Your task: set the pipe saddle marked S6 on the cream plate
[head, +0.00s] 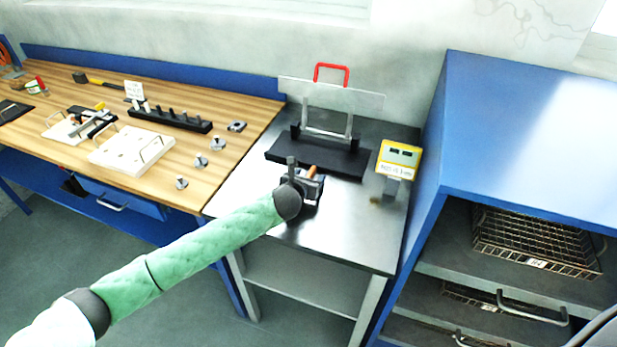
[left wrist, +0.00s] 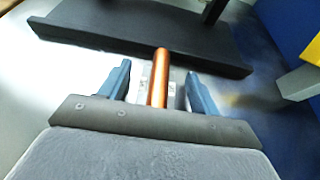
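My left gripper (head: 303,185) is over the front of the steel table, near the black base. In the left wrist view its two blue fingers (left wrist: 159,88) stand apart, with a copper-coloured rod (left wrist: 160,75) and a small pale piece (left wrist: 172,90) between them. Gaps show beside the rod. The rod also shows in the head view (head: 311,171). I cannot tell whether this is the pipe saddle; no S6 mark is legible. A cream plate (head: 118,160) with wire handles lies on the wooden bench at left. My right gripper is out of view.
A clear panel with a red handle (head: 331,66) stands on the black base (head: 338,163). A yellow device (head: 399,157) stands to its right. Several small metal parts (head: 201,161) and a black peg rack (head: 165,116) are on the bench. A blue cabinet (head: 520,130) rises at right.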

